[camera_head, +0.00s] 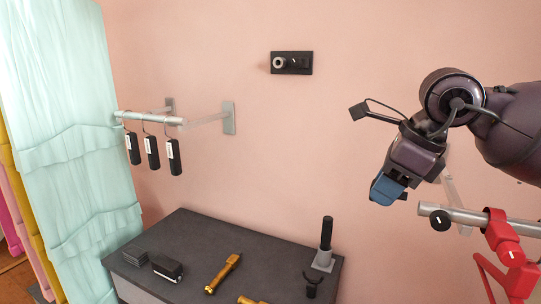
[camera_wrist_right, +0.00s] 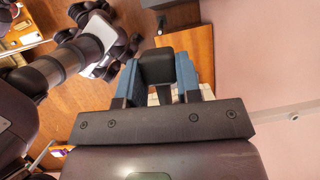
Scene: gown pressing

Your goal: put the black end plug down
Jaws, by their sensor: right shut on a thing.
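My right gripper (camera_head: 384,190) hangs in the air at the right, its blue fingers pointing down, left of and a little above the near end of the right rail. In the wrist view the right gripper (camera_wrist_right: 158,82) is shut on a black block, which I take as the black end plug (camera_wrist_right: 157,65), held between the blue fingers. In the head view the plug is hidden by the fingers. My left gripper does not show in the head view.
A dark grey cabinet top (camera_head: 200,235) carries brass tools (camera_head: 224,271), a black block (camera_head: 167,267) and an upright black-handled stand (camera_head: 325,245). Black tags (camera_head: 152,152) hang from the left rail (camera_head: 150,118).

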